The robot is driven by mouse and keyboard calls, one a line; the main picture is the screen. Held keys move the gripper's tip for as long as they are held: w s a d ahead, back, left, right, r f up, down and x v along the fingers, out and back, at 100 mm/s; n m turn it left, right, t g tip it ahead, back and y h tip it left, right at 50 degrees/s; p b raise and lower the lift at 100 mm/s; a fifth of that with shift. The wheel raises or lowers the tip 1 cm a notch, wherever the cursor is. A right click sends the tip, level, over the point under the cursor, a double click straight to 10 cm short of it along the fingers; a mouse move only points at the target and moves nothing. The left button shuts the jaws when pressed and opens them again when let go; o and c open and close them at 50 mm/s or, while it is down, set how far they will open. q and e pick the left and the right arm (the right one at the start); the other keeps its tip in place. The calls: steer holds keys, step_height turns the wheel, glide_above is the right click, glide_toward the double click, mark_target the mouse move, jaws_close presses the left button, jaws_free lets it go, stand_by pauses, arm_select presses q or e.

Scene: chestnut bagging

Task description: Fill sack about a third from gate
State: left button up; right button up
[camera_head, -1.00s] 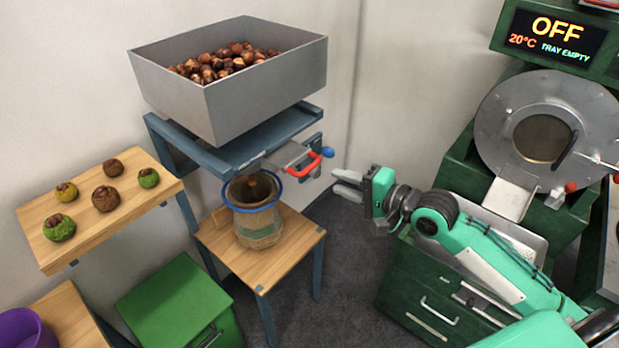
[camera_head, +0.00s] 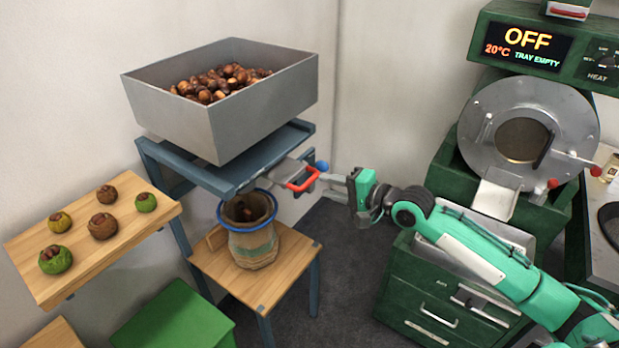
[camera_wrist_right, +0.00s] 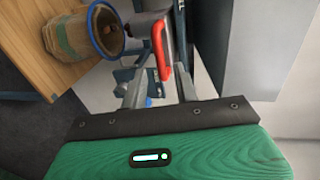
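The burlap sack (camera_head: 255,247) stands upright with its blue rim open on a wooden stand under the grey hopper (camera_head: 265,105). Something brown shows inside its mouth, but I cannot tell how full it is. The hopper holds a heap of chestnuts (camera_head: 215,84). The gate's red handle (camera_head: 303,181) sticks out at the hopper's right side, above and right of the sack. My right gripper (camera_head: 330,183) is at this handle. In the right wrist view, its fingers (camera_wrist_right: 158,90) are apart, with the red handle (camera_wrist_right: 158,50) between their tips; contact is unclear. My left gripper is out of view.
A wooden shelf (camera_head: 130,220) with several chestnuts and burrs stands at left, above a green cabinet (camera_head: 175,320). The roaster (camera_head: 475,150) stands at right; its display reads OFF and TRAY EMPTY. Bare floor lies between the stand (camera_head: 215,268) and the green drawers (camera_head: 400,305).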

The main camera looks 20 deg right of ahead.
mark_target(310, 179)
steer(key=p+x, duration=0.1)
steer(key=x, duration=0.5)
steer(key=shift+w+a, duration=0.1)
steer(key=shift+w, duration=0.1)
jaws_close()
